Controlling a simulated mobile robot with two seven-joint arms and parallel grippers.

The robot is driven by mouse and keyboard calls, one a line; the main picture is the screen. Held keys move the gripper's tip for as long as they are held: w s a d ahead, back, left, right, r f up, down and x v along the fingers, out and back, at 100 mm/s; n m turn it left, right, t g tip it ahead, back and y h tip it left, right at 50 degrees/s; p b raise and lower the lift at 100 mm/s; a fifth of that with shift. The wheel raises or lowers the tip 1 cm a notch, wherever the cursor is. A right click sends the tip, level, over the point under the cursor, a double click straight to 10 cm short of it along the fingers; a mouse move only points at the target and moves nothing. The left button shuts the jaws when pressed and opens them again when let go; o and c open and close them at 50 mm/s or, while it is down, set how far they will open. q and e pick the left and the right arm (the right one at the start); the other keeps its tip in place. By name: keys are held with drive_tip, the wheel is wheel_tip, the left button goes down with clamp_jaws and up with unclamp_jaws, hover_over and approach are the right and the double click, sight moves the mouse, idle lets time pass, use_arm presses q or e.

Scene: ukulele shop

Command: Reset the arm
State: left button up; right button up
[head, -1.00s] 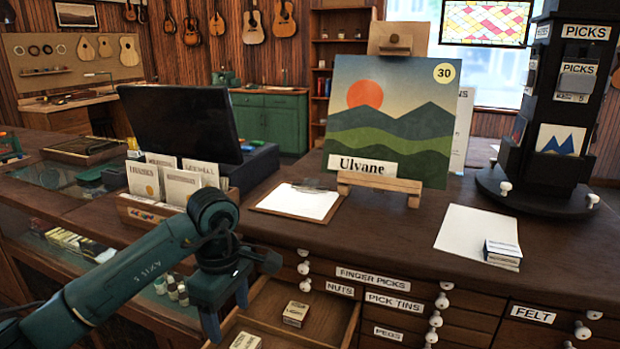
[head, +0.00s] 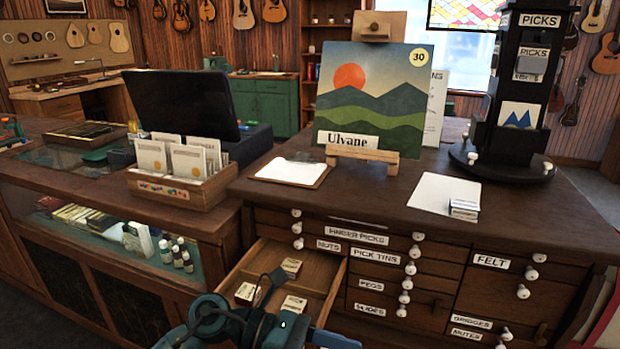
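My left arm shows low in the head view, in front of the open drawer (head: 325,268). My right arm and gripper are not in view.
The pulled-out drawer holds small boxes (head: 291,267), near my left arm. The counter (head: 375,190) carries a clipboard (head: 291,171), a painting on an easel (head: 372,100), a white sheet (head: 432,193) with a small box (head: 463,209), and a black picks stand (head: 510,140).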

use_arm(q)
drive_tip(key=w+a+n+t+y, duration=0.15)
drive_tip(key=a+n+t, duration=0.25)
drive_tip(key=n+t, duration=0.85)
drive_tip(key=w+a+n+t+h, duration=0.1)
drive_tip(key=w+a+n+t, duration=0.45)
drive_tip(key=n, duration=1.15)
drive_tip(key=s+a+f+n+g+y, duration=0.1)
drive_tip(key=s+a+f+n+y, duration=0.2)
drive_tip(key=f+n, duration=0.3)
drive_tip(key=s+a+f+n+g+y+p, duration=0.1)
drive_tip(key=s+a+f+n+y, duration=0.2)
drive_tip(key=s+f+n+y, duration=0.2)
drive_tip(key=s+a+f+n+g+y, duration=0.2)
drive_tip(key=s+f+n, duration=0.4)
drive_tip(key=f, duration=0.4)
drive_tip(key=shift+a+f+n+y, duration=0.2)
drive_tip(key=shift+a+n+y, duration=0.4)
drive_tip(key=shift+n+y, duration=0.3)
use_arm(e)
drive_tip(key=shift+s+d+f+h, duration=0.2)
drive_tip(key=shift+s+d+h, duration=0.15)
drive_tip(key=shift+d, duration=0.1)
use_arm(q)
drive_tip(key=shift+s, duration=0.1)
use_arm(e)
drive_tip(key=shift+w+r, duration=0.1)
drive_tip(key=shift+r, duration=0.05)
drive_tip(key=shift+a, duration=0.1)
